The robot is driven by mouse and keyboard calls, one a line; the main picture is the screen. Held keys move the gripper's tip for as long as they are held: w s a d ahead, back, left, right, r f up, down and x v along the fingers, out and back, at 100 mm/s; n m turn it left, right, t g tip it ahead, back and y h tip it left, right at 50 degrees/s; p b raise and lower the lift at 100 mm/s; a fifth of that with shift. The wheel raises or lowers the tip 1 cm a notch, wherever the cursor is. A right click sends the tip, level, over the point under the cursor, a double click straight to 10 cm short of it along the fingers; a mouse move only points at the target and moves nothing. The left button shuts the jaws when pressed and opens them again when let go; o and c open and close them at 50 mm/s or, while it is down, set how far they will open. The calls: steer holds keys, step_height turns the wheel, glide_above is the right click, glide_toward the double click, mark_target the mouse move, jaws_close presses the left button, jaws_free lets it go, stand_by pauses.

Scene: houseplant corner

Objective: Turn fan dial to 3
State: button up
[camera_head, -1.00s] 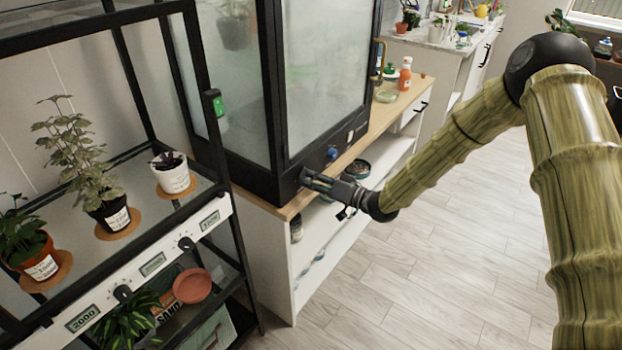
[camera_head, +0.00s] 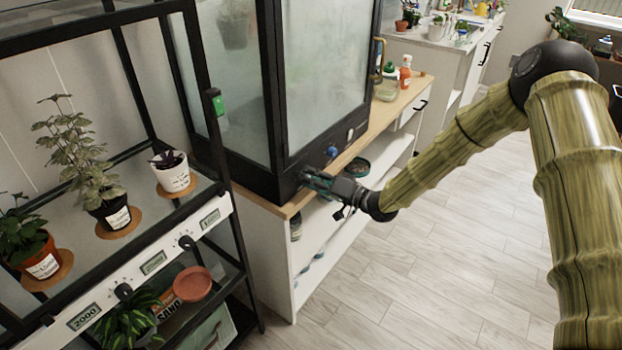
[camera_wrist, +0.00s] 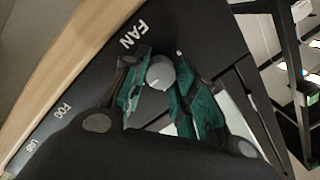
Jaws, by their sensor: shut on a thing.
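The fan dial (camera_wrist: 159,73) is a small round grey knob on the black base panel of the glass cabinet (camera_head: 290,100), beside the white FAN label (camera_wrist: 133,33). In the wrist view, my gripper (camera_wrist: 160,80) has its teal-faced fingers on both sides of the dial and is shut on it. A short pale mark shows on the dial's face. I cannot read any numbers around it. In the head view, my gripper (camera_head: 312,180) is at the lower front of the cabinet and hides the dial.
A blue knob (camera_head: 331,152) and a pale knob (camera_head: 350,134) sit farther along the panel. The FOG label (camera_wrist: 63,111) shows in the wrist view. A plant rack (camera_head: 236,240) stands at left. The wooden floor (camera_head: 430,280) is clear.

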steer(key=o, duration=1)
steer(key=shift+w+d+r, duration=0.15)
steer(key=shift+w+d, duration=0.05)
steer(key=shift+w, duration=0.05)
steer(key=shift+c, duration=0.2)
steer(key=shift+o, duration=0.5)
steer(key=shift+s+a, duration=0.1)
steer(key=shift+a, duration=0.05)
steer(key=v, duration=1.2)
steer(key=s+d+f+m+g+h+p, duration=0.2)
steer(key=s+f+h, duration=0.7)
steer(key=s+f, duration=1.05)
steer(key=s+d+f+g+h, duration=0.2)
steer(key=s+d, duration=0.1)
steer(key=s, duration=0.5)
steer(key=s+d+f+n+g+h+p, duration=0.1)
steer(key=s+d+f+g+h, duration=0.1)
steer(key=s, duration=0.7)
steer(key=s+d+f+g+h, duration=0.2)
steer(key=s+d, duration=0.3)
steer(key=s, duration=0.4)
steer(key=shift+s+f+g, duration=0.25)
steer(key=shift+f+g, duration=0.05)
steer(key=shift+g, duration=0.3)
